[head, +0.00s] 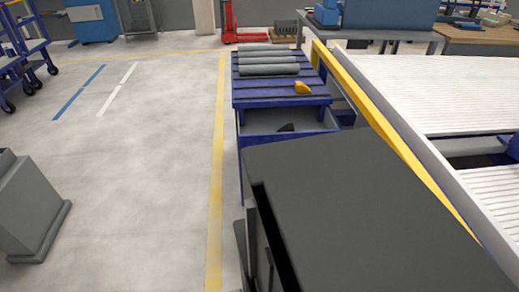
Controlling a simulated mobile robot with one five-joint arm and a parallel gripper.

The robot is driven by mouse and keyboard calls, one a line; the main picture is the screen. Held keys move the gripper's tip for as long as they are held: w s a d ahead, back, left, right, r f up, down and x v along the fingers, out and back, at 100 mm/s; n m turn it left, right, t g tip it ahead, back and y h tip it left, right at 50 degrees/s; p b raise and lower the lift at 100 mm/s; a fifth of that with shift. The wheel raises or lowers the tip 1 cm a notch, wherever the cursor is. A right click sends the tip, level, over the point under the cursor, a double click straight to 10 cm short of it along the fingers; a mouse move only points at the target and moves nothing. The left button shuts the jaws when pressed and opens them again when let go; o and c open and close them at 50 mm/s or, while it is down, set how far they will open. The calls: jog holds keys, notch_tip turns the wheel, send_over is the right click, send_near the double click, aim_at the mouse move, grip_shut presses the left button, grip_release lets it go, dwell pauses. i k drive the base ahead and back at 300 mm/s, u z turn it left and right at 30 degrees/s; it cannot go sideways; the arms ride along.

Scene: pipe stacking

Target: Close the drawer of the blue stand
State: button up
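The blue stand (277,99) is in the upper middle of the head view, with a slatted dark blue top. Its drawer (261,120) is pulled out toward me, showing a grey inside. A small dark object (286,128) lies in the drawer. Several grey pipes (268,69) lie side by side across the far part of the stand's top. A yellow object (303,87) rests near the top's front right edge. A large dark box shape in front hides the drawer's lower front. I cannot see my gripper.
A yellow rail (368,107) and a white slatted conveyor (440,92) run along the right, close to the stand. A grey bin-like object (30,212) stands at the lower left.

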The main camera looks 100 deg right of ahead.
aim_at(262, 124)
jog(key=z, duration=0.15)
jog(key=i, duration=0.55)
jog(key=z, duration=4.15)
jog(key=k, duration=0.95)
jog(key=z, duration=0.1)
jog(key=i, duration=0.95)
jog(key=u, duration=0.95)
